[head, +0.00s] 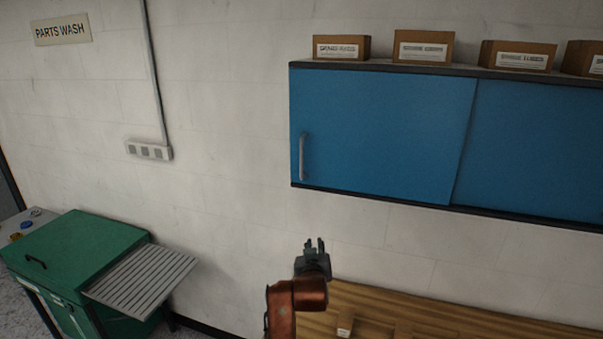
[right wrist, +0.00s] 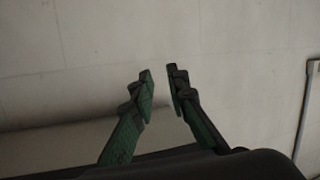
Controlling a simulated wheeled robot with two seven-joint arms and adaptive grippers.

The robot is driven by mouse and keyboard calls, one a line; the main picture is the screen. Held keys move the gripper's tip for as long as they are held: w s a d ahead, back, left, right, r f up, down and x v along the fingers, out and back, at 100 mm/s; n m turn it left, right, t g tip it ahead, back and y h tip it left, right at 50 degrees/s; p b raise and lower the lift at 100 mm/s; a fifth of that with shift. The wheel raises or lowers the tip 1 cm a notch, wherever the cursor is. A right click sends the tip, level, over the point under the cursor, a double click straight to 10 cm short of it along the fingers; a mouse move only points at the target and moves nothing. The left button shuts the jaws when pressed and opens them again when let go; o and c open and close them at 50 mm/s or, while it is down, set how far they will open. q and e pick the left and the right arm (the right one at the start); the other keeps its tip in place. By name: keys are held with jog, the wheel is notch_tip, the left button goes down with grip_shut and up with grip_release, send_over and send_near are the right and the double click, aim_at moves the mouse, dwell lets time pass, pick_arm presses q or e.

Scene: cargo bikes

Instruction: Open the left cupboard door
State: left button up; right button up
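The blue wall cupboard shows in the head view. Its left door (head: 385,135) is closed and has a grey vertical handle (head: 303,156) near its left edge. My right gripper (head: 315,243) is below the cupboard, lower than the handle and slightly right of it, apart from it and pointing up. In the right wrist view its two fingers (right wrist: 160,90) stand apart with only the pale wall between and behind them. My left gripper is in neither view.
The cupboard's right door (head: 535,145) is beside the left one. Several labelled cardboard boxes (head: 423,46) stand on top. A wooden bench (head: 420,316) lies below. A green parts washer (head: 75,250) with a slatted shelf stands at left.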

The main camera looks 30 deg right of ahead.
jog(key=w+a+r+m+t+h, duration=0.1)
jog(key=a+r+m, duration=0.15)
jog(key=r, duration=1.45)
jog(key=h+p, duration=0.1)
send_near(302, 159)
jog(key=x, duration=0.3)
jog(key=shift+t, duration=0.4)
jog(key=p+x, duration=0.2)
jog(key=x, duration=0.4)
jog(key=shift+d, duration=0.1)
jog(key=shift+w+d+f+p, duration=0.15)
jog(key=shift+w+d+p, duration=0.25)
jog(key=shift+w, duration=0.2)
jog(key=shift+c, duration=0.4)
grip_shut()
jog(key=shift+s, duration=0.1)
